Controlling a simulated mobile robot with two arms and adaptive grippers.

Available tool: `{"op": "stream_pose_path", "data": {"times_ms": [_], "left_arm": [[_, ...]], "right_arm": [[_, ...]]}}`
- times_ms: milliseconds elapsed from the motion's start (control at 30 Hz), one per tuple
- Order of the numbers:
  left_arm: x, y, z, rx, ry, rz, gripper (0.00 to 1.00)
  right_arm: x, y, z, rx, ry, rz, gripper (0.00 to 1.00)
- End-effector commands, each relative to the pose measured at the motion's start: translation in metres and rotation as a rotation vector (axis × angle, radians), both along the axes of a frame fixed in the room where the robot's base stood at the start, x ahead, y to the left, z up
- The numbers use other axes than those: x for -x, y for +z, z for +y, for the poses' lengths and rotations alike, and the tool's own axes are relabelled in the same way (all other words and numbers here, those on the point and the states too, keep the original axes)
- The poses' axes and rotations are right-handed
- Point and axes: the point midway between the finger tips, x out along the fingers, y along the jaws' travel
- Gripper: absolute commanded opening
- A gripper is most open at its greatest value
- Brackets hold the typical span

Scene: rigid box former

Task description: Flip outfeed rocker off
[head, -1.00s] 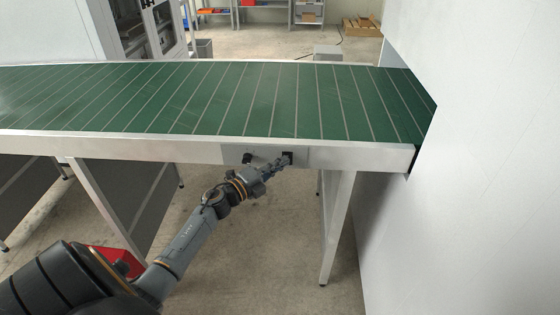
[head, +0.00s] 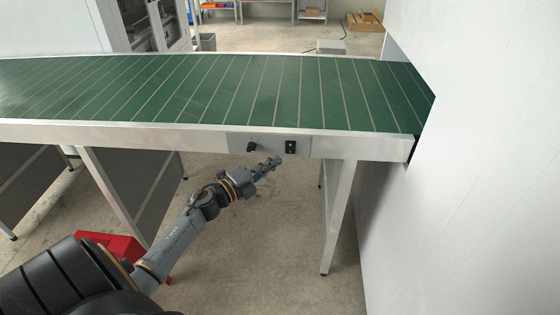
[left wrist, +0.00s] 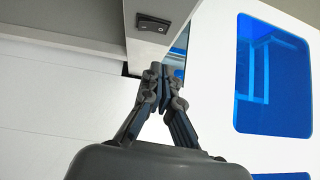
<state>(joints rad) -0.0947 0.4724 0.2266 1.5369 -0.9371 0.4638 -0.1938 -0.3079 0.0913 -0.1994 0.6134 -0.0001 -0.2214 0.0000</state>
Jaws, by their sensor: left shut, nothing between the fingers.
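The outfeed rocker (head: 291,147) is a small black switch on the grey panel (head: 270,145) set in the conveyor's front rail. It also shows in the left wrist view as a black rocker (left wrist: 153,22) with a small white mark, above and apart from the fingertips. Which way it is tipped I cannot tell for sure. My left gripper (head: 274,161) is shut and empty, just below and left of the rocker, not touching it. Its closed fingers (left wrist: 161,72) show in the left wrist view. My right gripper is not in view.
A black knob (head: 252,147) sits left of the rocker on the same panel. The green conveyor belt (head: 230,95) runs behind the rail. A white wall (head: 470,180) closes the right side. A conveyor leg (head: 335,215) stands below; floor beside it is clear.

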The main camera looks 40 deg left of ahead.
Motion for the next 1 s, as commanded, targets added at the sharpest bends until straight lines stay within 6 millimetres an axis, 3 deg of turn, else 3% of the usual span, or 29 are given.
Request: {"op": "stream_pose_path", "data": {"times_ms": [167,400,1000], "left_arm": [[0.029,0.000,0.006,-0.001,-0.002,0.003,0.00],[0.056,0.004,0.013,0.001,-0.002,0.001,0.00],[0.060,0.006,0.014,0.001,-0.002,-0.001,0.00]], "right_arm": [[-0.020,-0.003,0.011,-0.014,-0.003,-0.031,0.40],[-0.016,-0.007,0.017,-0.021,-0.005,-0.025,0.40],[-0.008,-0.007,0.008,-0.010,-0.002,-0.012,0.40]]}}
